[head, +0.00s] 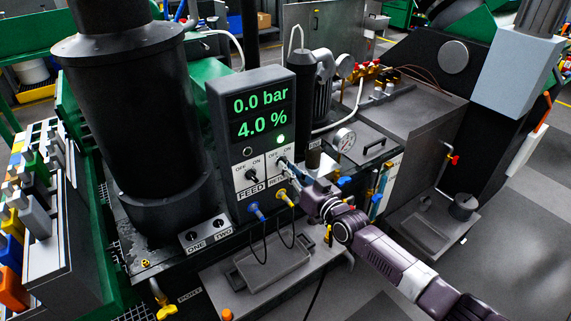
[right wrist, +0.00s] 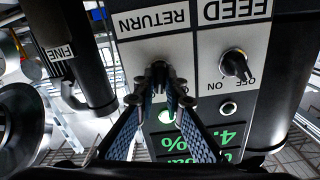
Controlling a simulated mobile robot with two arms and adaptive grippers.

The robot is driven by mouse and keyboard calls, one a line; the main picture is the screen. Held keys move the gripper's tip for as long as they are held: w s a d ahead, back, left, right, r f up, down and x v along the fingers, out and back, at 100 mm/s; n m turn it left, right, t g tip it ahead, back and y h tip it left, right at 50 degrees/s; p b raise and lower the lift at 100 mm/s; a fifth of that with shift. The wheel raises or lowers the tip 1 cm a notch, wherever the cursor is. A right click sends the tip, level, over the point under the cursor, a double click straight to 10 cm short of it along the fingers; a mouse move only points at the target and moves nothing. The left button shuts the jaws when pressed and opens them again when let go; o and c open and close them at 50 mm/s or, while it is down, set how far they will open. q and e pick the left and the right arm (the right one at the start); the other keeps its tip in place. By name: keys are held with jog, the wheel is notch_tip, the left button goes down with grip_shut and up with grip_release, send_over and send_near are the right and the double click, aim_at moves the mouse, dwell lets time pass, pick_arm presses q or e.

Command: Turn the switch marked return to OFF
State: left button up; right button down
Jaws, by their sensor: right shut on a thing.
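The return switch is a black knob (right wrist: 159,69) below the upside-down RETURN label (right wrist: 152,19) on a white plate in the right wrist view. My right gripper (right wrist: 159,82) is shut on this knob, with a blue-grey pad on each side. The fingers hide much of the knob and its OFF and ON marks, so I cannot tell its setting. In the head view my right gripper (head: 285,167) reaches the grey control box (head: 242,86) from the right and covers part of the return plate. My left gripper does not show.
The FEED knob (head: 251,175) sits just left of the return switch. The display (head: 260,115) reads 0.0 bar and 4.0 %, with a lit green lamp (head: 281,139). Blue and yellow plugs with cables (head: 256,211) hang below. A black cylinder (head: 130,120) stands left.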

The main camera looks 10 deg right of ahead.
jog(key=shift+n, duration=0.5)
jog(key=n, duration=0.4)
jog(key=shift+f+n+p, duration=0.1)
jog(key=shift+n+p, duration=0.2)
jog(key=shift+p, duration=0.1)
jog(key=n, duration=0.2)
jog(key=shift+n, duration=0.4)
jog(key=c, duration=1.9)
grip_release()
